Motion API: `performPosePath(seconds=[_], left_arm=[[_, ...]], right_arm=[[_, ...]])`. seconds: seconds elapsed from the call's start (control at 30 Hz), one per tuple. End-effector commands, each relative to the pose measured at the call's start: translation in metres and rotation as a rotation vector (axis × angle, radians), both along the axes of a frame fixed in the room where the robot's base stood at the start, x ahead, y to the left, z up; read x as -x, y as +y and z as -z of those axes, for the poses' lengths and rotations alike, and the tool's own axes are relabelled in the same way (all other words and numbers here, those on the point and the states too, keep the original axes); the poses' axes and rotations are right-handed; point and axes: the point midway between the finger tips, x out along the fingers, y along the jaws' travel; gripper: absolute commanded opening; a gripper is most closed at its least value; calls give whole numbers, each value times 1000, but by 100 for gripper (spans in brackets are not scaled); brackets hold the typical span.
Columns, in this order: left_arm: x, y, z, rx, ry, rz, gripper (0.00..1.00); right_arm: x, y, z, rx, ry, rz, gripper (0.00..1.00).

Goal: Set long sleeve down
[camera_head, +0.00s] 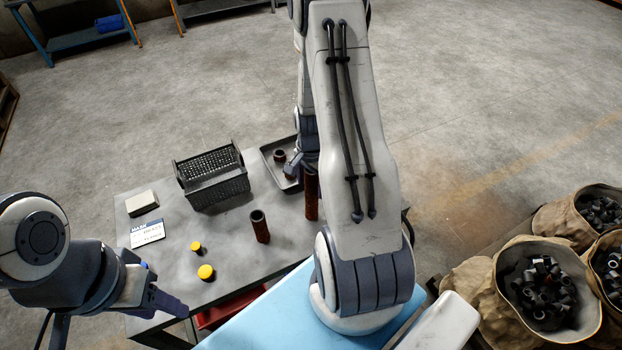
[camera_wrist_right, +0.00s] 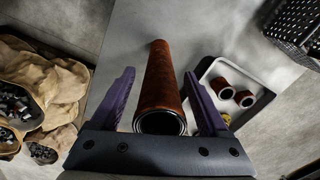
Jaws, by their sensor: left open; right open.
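The long sleeve (camera_head: 312,200) is a rusty brown tube, upright at the table's right side and partly hidden by my right arm in the head view. In the right wrist view the long sleeve (camera_wrist_right: 162,85) runs away from the camera, its open end nearest. My right gripper (camera_wrist_right: 159,76) is open, with one purple finger on each side of the sleeve and visible gaps. Whether its base touches the table is hard to tell. My left gripper (camera_head: 160,288) is open and empty at the table's front left edge.
Another brown sleeve (camera_head: 260,226) stands mid-table. A dark tray (camera_head: 268,150) holds short sleeves (camera_wrist_right: 223,89). A black basket (camera_head: 212,178), pale block (camera_head: 142,203), card (camera_head: 147,233) and yellow-topped pieces (camera_head: 206,272) share the table. Sacks of dark parts (camera_head: 507,262) stand right.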

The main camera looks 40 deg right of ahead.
Motion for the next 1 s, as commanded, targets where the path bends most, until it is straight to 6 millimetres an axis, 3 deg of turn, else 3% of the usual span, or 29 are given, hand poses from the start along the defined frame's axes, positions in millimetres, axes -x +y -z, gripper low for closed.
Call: performPosePath(seconds=[0.17,0.6,0.8,1.0], left_arm=[[0,0,1,0,0,0,50],[0,0,8,0,0,0,50],[0,0,9,0,0,0,50],[0,0,9,0,0,0,50]], right_arm=[[-1,-1,-17,2,-3,0,78],[-1,-1,-104,3,-6,0,78],[0,0,-121,1,-1,0,78],[-1,3,-124,0,-1,-11,78]])
